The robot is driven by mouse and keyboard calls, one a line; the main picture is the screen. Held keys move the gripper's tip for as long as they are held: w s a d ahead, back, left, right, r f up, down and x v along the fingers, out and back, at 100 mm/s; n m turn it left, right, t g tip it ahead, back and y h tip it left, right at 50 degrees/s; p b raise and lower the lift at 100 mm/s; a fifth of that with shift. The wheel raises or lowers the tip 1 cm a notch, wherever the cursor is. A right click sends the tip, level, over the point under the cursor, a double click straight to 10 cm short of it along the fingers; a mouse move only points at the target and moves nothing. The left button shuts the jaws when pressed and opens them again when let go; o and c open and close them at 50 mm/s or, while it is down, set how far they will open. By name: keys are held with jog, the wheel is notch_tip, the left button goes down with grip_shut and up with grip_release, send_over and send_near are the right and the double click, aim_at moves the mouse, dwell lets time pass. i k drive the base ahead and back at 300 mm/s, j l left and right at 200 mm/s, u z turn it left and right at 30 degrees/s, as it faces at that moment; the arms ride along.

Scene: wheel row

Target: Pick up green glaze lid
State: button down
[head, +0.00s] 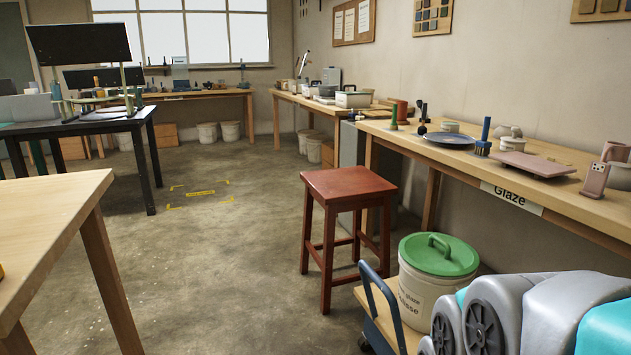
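The green glaze lid (439,252) is round with a raised loop handle on top. It sits flat on a cream bucket (417,294) at the lower right of the head view. The bucket has dark lettering, partly hidden, with "glaze" readable. The bucket stands on a low wooden cart (382,318) with a dark blue handle. Grey and teal parts of my arm fill the lower right corner and hide some of the bucket's right side. My gripper's fingers do not show.
A red-brown stool (348,186) stands just behind and left of the bucket. The long glaze bench (560,200) runs along the right wall, holding a plate, brushes and pots. A wooden table (45,215) is at the left. Open concrete floor (220,270) lies between.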

aim_at(436, 254)
jog(key=i+l, duration=0.15)
jog(key=i, duration=0.35)
jog(key=z, duration=1.6)
